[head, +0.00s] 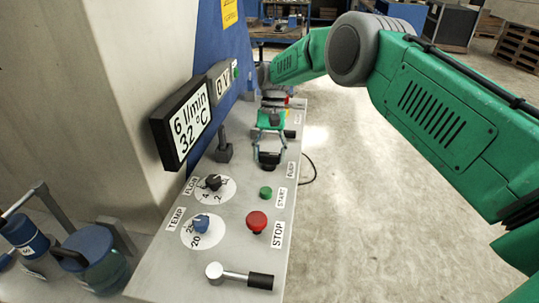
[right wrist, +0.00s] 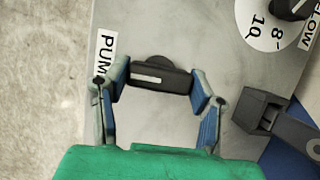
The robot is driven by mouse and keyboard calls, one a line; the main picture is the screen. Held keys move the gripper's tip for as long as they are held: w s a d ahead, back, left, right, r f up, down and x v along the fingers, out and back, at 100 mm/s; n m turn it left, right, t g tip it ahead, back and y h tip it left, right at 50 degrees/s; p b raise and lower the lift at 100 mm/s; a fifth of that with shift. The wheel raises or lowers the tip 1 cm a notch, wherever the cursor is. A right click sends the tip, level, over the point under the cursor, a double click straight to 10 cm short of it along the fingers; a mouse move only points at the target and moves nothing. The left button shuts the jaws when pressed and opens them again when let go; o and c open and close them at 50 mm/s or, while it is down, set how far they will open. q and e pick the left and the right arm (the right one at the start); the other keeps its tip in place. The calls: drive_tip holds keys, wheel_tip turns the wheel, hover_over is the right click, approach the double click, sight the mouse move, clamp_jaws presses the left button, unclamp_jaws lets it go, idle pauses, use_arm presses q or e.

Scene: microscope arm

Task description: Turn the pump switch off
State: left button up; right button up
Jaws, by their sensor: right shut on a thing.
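The pump switch (right wrist: 158,78) is a black rotary knob with a white line, beside the PUMP label (right wrist: 104,58). In the right wrist view its bar and white line lie nearly level across the picture. My right gripper (right wrist: 160,86) is shut on it, with one finger at each end of the bar. In the head view the switch (head: 268,158) shows small and dark on the grey panel (head: 175,270), partly covered by my right gripper (head: 268,150). My left gripper is not in view.
A green START button (head: 266,192) and a red STOP button (head: 257,222) sit nearer on the panel. FLOW (head: 213,182) and TEMP (head: 201,223) knobs are at left. An upright lever (head: 223,147) and a level lever (head: 240,277) stick out. A display (head: 184,120) reads 6 l/min, 32 °C.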

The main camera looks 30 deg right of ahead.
drive_tip(key=shift+w+a+r, duration=0.1)
drive_tip(key=shift+r, duration=0.1)
drive_tip(key=o, duration=1.2)
drive_tip(key=shift+c, duration=0.2)
drive_tip(key=shift+f, duration=0.1)
drive_tip(key=v, duration=0.7)
